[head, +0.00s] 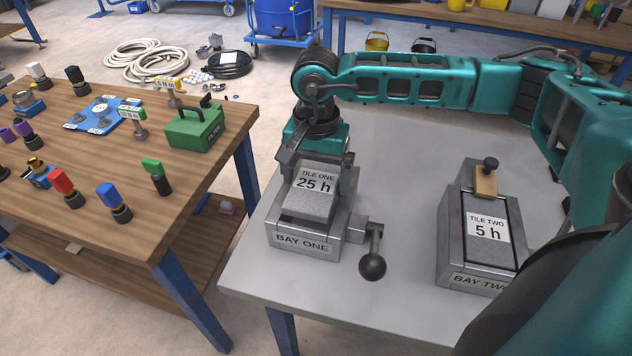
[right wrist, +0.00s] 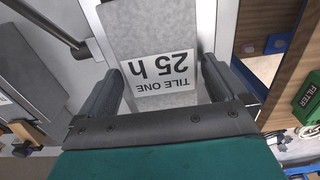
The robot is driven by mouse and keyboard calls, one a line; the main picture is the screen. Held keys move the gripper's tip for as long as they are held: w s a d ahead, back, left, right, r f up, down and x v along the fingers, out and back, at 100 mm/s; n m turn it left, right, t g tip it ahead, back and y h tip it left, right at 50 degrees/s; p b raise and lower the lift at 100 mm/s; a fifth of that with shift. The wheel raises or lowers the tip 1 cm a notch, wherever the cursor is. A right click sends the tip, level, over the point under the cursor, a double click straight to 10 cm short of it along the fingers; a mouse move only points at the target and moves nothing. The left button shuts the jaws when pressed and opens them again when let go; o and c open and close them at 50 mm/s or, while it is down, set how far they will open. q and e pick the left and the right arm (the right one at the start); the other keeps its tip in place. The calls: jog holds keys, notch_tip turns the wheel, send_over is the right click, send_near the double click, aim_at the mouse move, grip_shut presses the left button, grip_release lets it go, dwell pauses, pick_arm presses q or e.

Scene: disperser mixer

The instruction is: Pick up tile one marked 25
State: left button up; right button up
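Tile one (head: 311,203) is a grey block with a white label reading "TILE ONE 25 h". It sits tilted at bay one (head: 296,246), its front edge standing proud of the metal holder. My right gripper (head: 306,165) comes over its back end from above. Whether the tile's underside is clear of the bay is hidden. My left gripper is not in view.
A lever with a black ball (head: 372,266) sticks out at bay one's right. Tile two (head: 489,240), marked 5 h, lies in bay two (head: 452,245). The grey table (head: 400,200) is clear between the bays. A wooden bench (head: 150,215) with fittings and a green filter box (head: 194,128) stands left.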

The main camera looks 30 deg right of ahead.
jog(key=shift+r, duration=0.1)
jog(key=c, duration=1.2)
